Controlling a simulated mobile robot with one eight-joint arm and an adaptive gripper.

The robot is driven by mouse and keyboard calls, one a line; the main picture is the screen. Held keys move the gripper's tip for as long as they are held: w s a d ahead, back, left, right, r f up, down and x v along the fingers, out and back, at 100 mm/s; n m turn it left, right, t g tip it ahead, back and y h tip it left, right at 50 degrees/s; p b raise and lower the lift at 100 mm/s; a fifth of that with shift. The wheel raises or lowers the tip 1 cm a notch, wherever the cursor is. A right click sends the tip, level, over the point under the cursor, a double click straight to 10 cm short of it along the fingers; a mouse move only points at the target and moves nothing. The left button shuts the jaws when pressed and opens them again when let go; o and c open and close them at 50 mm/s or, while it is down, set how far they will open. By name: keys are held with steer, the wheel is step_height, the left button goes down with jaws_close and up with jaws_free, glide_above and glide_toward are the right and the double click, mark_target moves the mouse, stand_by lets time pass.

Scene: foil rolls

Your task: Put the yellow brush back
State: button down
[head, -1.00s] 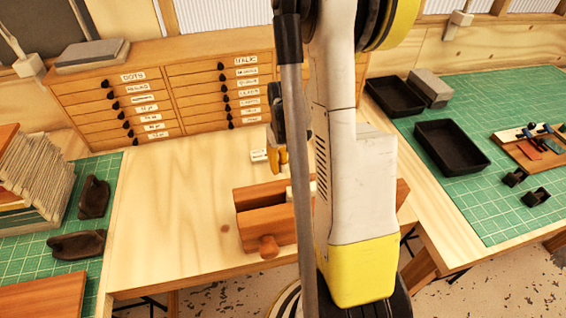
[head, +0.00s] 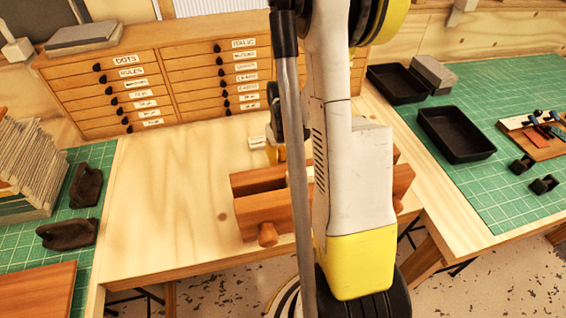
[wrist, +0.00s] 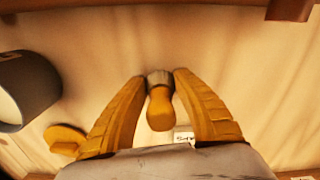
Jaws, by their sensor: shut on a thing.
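My gripper (wrist: 160,78) is shut on the yellow brush (wrist: 160,108) in the wrist view. The brush has a rounded yellow end and a grey band between the fingertips; its far part is hidden. In the head view my gripper's yellow fingers (head: 272,155) show just left of the arm, low over the wooden bench, behind the wooden clamp block (head: 262,210). The brush cannot be made out there. A small white label (wrist: 183,137) shows beyond the brush in the wrist view.
In the wrist view a dark round cup (wrist: 28,90) stands at left, with a yellowish flat piece (wrist: 65,138) near it. The drawer cabinet (head: 150,85) stands behind. Black trays (head: 455,135) lie at right. Bare bench (head: 170,200) is free left of the clamp block.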

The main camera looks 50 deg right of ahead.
mark_target(283, 149)
steer(key=shift+f+b, duration=0.7)
stand_by(0.6)
steer(key=shift+c, duration=2.1)
jaws_free()
steer(key=shift+r, duration=0.1)
steer(key=shift+r+p, duration=2.95)
steer(key=shift+r, duration=1.5)
